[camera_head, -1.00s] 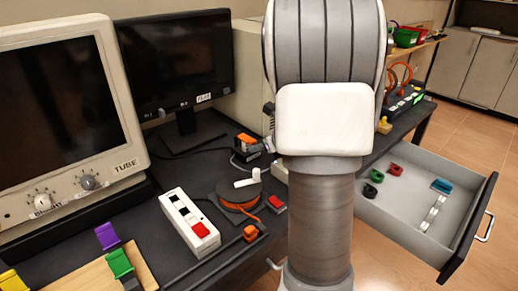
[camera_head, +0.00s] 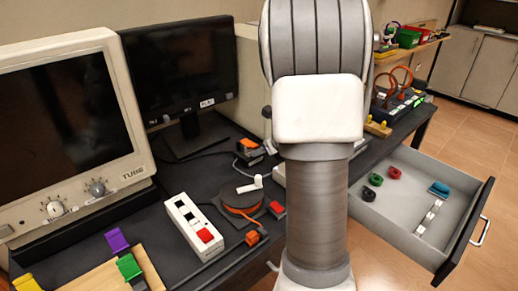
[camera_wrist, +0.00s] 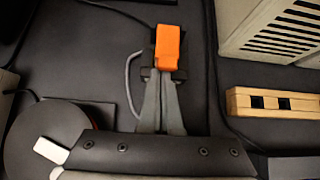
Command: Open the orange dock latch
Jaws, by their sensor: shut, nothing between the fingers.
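The orange dock latch (camera_wrist: 168,48) stands on a small dark dock (camera_wrist: 148,66) in the upper middle of the wrist view. In the head view the orange latch (camera_head: 248,143) is left of my arm, behind the cable spool. My gripper (camera_wrist: 161,78) is shut and empty. In the wrist view its fingertips overlap the near end of the dock, just below the orange block; I cannot tell whether they touch it. The gripper is hidden in the head view.
A round cable spool (camera_head: 240,198) with a white crank and a power strip (camera_head: 194,226) with a red switch are nearby. In the wrist view a beige vented box (camera_wrist: 270,30) and a wooden block (camera_wrist: 275,103) are at right. An open drawer (camera_head: 452,228) juts out at right.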

